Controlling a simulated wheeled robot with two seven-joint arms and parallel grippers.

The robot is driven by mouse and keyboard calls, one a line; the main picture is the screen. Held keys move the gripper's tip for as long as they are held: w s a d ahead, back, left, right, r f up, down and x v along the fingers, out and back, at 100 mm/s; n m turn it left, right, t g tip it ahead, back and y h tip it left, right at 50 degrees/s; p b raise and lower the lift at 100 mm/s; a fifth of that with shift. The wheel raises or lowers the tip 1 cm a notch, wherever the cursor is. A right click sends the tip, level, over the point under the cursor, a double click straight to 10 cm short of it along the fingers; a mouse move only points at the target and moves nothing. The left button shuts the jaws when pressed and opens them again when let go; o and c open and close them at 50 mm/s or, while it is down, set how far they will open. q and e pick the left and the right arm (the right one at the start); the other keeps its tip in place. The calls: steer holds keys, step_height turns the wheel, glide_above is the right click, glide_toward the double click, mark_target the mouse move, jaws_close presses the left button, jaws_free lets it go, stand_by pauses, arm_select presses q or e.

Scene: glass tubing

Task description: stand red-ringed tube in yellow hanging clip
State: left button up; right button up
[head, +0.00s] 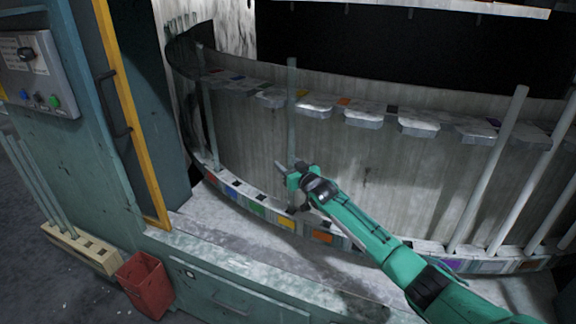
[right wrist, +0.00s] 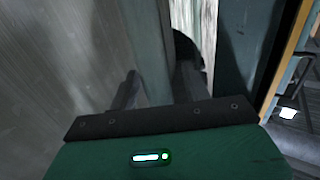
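My right gripper (head: 290,174) is in front of the curved grey wall. An upright grey-green glass tube (head: 291,105) rises from it, past the upper row of clips. In the right wrist view the tube (right wrist: 150,50) runs between the two fingers (right wrist: 158,88), which seem closed on it. I see no red ring on it, so I cannot tell whether it is the red-ringed tube. A yellow-marked block (head: 287,224) lies in the lower row, just below the gripper. The tube's lower end is hidden or too dim to place. My left gripper is not in view.
Another tube (head: 209,120) stands at the wall's left, and several pale tubes (head: 490,165) stand at the right. A tube rack (head: 85,250) and a red bin (head: 145,283) are at lower left. A green cabinet with a yellow-edged door (head: 132,120) borders the left side.

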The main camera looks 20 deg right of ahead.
steer(key=shift+s+d+f, duration=0.1)
steer(key=shift+s, duration=0.35)
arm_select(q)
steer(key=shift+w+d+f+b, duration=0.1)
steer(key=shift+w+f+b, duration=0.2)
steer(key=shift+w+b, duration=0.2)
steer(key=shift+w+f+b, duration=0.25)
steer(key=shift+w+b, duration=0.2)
arm_select(e)
steer(key=s+d, duration=0.2)
steer(key=s, duration=1)
steer(key=shift+s+d, duration=0.2)
steer(key=shift+s, duration=0.15)
